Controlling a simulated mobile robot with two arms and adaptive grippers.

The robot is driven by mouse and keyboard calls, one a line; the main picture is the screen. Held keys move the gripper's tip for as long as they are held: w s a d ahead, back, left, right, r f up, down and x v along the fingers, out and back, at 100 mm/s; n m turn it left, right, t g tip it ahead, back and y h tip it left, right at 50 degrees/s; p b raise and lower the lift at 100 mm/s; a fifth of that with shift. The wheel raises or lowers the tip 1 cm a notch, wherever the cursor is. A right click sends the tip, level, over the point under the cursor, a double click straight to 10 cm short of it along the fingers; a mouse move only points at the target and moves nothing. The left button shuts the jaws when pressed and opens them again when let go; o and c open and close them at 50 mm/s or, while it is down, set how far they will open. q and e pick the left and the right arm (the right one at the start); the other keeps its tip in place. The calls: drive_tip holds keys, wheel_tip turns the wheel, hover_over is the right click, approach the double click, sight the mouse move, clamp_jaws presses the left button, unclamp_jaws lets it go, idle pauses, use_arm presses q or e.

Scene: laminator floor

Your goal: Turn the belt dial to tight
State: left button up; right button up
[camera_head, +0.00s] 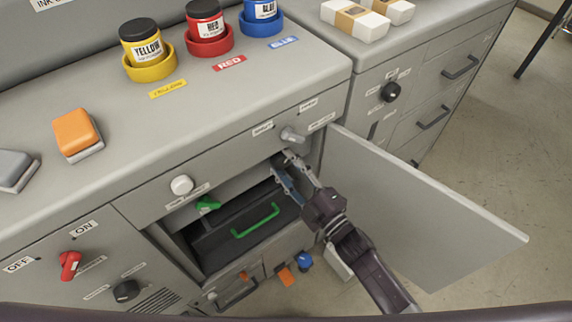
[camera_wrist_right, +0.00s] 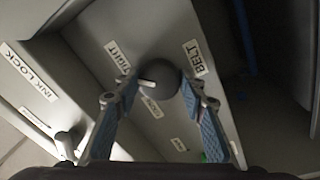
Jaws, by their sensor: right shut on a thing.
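The belt dial (camera_wrist_right: 163,78) is a dark grey round knob with a pale pointer, on a grey panel in the right wrist view. The pointer is toward the left, between the TIGHT label (camera_wrist_right: 117,56) and a lower, less legible label (camera_wrist_right: 152,107). The BELT label (camera_wrist_right: 194,58) is right of the dial. My right gripper (camera_wrist_right: 160,88) has its blue-padded fingers on either side of the dial and is shut on it. In the head view my right gripper (camera_head: 283,163) reaches into the open compartment, and the dial is hidden there. My left gripper is not in view.
The open grey door (camera_head: 420,210) stands close to the right of my right arm. Inside the compartment are a green handle (camera_head: 256,221) and a green lever (camera_head: 207,203). A grey knob (camera_head: 292,135) sits above the opening. Ink jars, such as the yellow one (camera_head: 143,45), stand on top.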

drive_tip(key=shift+f, duration=0.1)
drive_tip(key=o, duration=1.2)
drive_tip(key=shift+c, duration=0.2)
drive_tip(key=v, duration=1.2)
